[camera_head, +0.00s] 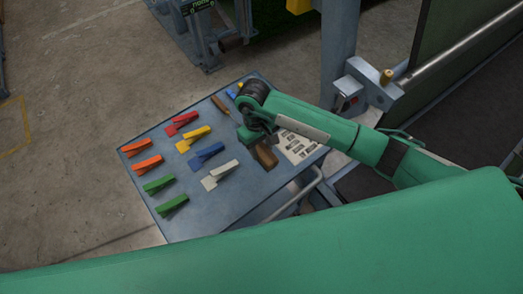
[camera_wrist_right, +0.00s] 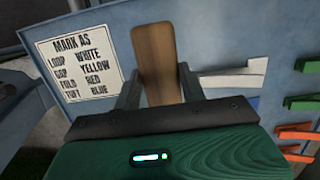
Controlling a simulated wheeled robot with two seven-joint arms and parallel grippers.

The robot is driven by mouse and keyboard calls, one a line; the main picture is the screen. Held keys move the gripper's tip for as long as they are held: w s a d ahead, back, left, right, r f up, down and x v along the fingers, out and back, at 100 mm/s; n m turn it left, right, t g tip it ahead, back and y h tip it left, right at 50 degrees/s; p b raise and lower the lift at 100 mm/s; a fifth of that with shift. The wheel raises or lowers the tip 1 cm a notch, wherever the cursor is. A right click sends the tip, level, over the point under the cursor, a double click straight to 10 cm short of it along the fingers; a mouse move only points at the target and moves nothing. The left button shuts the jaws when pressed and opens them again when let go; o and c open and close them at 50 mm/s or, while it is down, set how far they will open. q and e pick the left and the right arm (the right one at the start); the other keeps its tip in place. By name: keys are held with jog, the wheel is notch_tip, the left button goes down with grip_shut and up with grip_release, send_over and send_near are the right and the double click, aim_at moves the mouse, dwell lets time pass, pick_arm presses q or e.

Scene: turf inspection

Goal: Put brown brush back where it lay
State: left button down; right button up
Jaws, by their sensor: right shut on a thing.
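The brown brush (camera_head: 266,156) is at the right part of the grey-blue cart top (camera_head: 228,213), beside the printed card. My right gripper (camera_head: 259,141) is over it, seen from above in the head view. In the right wrist view the brush (camera_wrist_right: 157,50) stands between the two fingers of my right gripper (camera_wrist_right: 160,88), which are shut on it. I cannot tell whether the brush touches the cart top. Its lower end is hidden behind the gripper. My left gripper is not in view.
A white card (camera_head: 302,147) with marking words lies right of the brush. A white clip (camera_head: 220,174) is to its left, with blue, yellow, red, orange and green clips beyond. A brown-handled tool (camera_head: 220,105) lies at the back. A rail (camera_head: 295,202) runs along the cart's right side.

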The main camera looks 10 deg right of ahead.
aim_at(260, 148)
notch_tip(260, 148, down, 4)
jog(key=shift+r+p, duration=0.15)
jog(key=shift+p, duration=0.55)
jog(key=shift+s+f, duration=0.1)
jog(key=shift+f, duration=0.3)
jog(key=o, duration=1)
jog(key=shift+f, duration=0.1)
jog(key=shift+r, duration=0.2)
jog(key=r+b, duration=0.1)
jog(key=r, duration=0.2)
jog(key=w+r+b, duration=0.1)
jog(key=r+b, duration=0.1)
jog(key=r, duration=0.2)
jog(key=w+a+r+b, duration=0.1)
jog(key=r+b, duration=0.1)
jog(key=r, duration=0.1)
jog(key=shift+r, duration=0.15)
jog(key=shift+r+b, duration=0.4)
jog(key=shift+r, duration=0.3)
